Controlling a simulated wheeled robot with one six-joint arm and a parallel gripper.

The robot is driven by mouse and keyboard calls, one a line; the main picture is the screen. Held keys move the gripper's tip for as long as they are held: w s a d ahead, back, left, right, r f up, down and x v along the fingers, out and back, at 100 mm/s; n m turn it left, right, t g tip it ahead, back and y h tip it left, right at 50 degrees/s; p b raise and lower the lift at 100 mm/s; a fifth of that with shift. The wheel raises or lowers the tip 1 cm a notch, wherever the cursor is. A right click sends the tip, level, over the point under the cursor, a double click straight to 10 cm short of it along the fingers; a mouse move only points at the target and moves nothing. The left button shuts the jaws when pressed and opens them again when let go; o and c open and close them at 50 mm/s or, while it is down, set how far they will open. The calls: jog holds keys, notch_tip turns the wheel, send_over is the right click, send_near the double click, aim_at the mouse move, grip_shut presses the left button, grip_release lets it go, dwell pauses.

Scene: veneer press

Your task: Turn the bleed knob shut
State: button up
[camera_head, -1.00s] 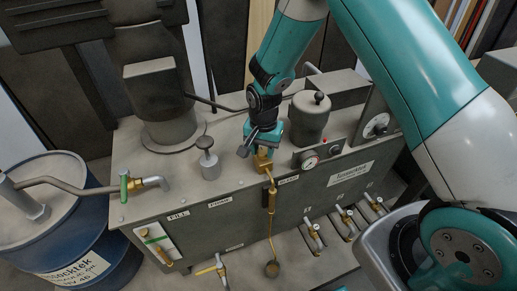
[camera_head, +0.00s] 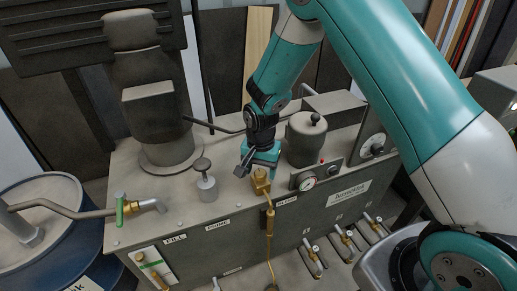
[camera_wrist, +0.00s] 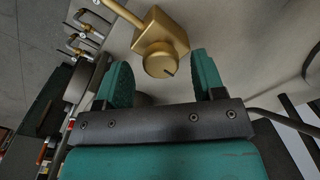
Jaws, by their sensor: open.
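The brass bleed knob (camera_wrist: 160,65) is a round cap on a brass block (camera_wrist: 158,28) in the wrist view. It sits just beyond the fingertips, between the lines of the two fingers. My gripper (camera_wrist: 162,80) is open and empty, one green finger to each side of the knob, apart from it. In the head view the brass bleed fitting (camera_head: 261,186) stands at the top front edge of the grey tank, above the bleed label (camera_head: 286,201). My gripper (camera_head: 257,165) is just behind and above it there. The knob's face is partly hidden in the head view.
A pressure gauge (camera_head: 307,181) and a domed canister (camera_head: 306,139) stand right of the fitting. A plunger-like prime knob (camera_head: 205,180) and a green-handled fill valve (camera_head: 121,209) are to the left. A brass pipe (camera_head: 270,222) runs down the tank front.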

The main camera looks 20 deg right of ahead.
aim_at(261, 173)
notch_tip(261, 173, up, 16)
jog(key=shift+r, duration=0.25)
dwell(0.4)
